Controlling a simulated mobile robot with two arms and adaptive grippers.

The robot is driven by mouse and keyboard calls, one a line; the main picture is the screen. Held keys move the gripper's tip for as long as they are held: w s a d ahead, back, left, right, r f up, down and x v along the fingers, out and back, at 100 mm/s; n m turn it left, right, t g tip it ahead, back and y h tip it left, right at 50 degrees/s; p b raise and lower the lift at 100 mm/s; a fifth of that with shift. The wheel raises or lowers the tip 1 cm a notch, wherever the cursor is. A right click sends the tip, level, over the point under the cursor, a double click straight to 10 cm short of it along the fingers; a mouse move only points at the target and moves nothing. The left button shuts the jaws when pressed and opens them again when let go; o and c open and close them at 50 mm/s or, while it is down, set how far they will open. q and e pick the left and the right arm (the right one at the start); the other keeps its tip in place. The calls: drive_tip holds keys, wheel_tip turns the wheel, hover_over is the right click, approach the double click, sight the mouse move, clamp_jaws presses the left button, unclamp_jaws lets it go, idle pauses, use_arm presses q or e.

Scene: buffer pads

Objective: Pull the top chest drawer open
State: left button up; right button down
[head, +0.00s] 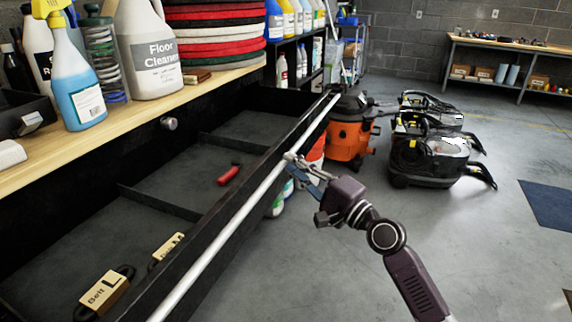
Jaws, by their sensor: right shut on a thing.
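The top chest drawer (218,207) is black and stands well open in the head view, its inside showing with dividers across it. A long silver bar handle (228,231) runs along its front edge. My right gripper (297,165) is at the bar, about midway along its visible length, and is shut on it. My right arm reaches in from the lower right. The near end of the drawer is cut off by the picture edge. My left gripper is not in view.
In the drawer lie a red-handled tool (229,175) and two tan-labelled belts (103,291). The wooden chest top (205,86) holds a spray bottle, a floor cleaner jug and stacked pads.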

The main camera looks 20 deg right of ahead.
drive_tip(key=shift+f, duration=0.1)
drive_tip(key=c, duration=2.2)
unclamp_jaws()
drive_tip(key=shift+c, duration=0.2)
drive_tip(key=v, duration=1.2)
